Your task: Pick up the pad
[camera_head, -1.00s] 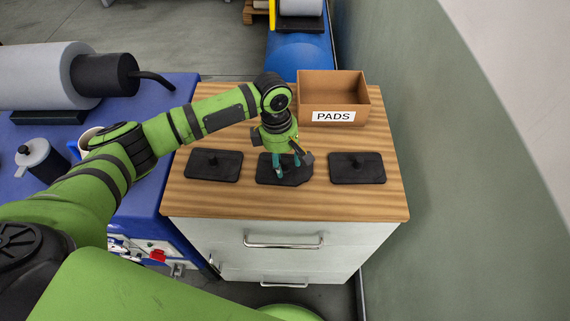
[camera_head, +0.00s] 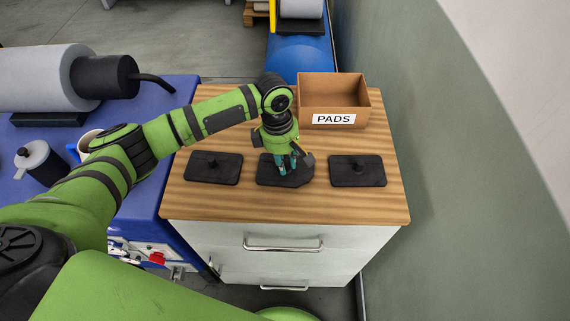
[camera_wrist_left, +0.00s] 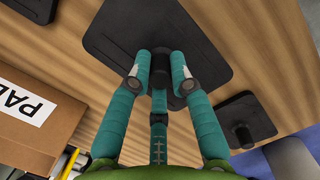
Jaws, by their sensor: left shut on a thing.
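Three dark flat pads with upright knobs lie in a row on the wooden cabinet top: a left pad (camera_head: 213,168), a middle pad (camera_head: 270,176) and a right pad (camera_head: 357,172). My left gripper (camera_head: 286,168) is over the middle pad, its teal fingers shut on that pad's knob. In the left wrist view the fingertips (camera_wrist_left: 162,72) close around the knob of the middle pad (camera_wrist_left: 205,40), hiding much of it. My right gripper is not in view.
An open brown box labelled PADS (camera_head: 334,98) stands at the back right of the wooden top (camera_head: 240,205). A blue table (camera_head: 150,110) with a grey roller (camera_head: 40,75), a bottle (camera_head: 40,160) and a mug is on the left. A green wall (camera_head: 450,160) is on the right.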

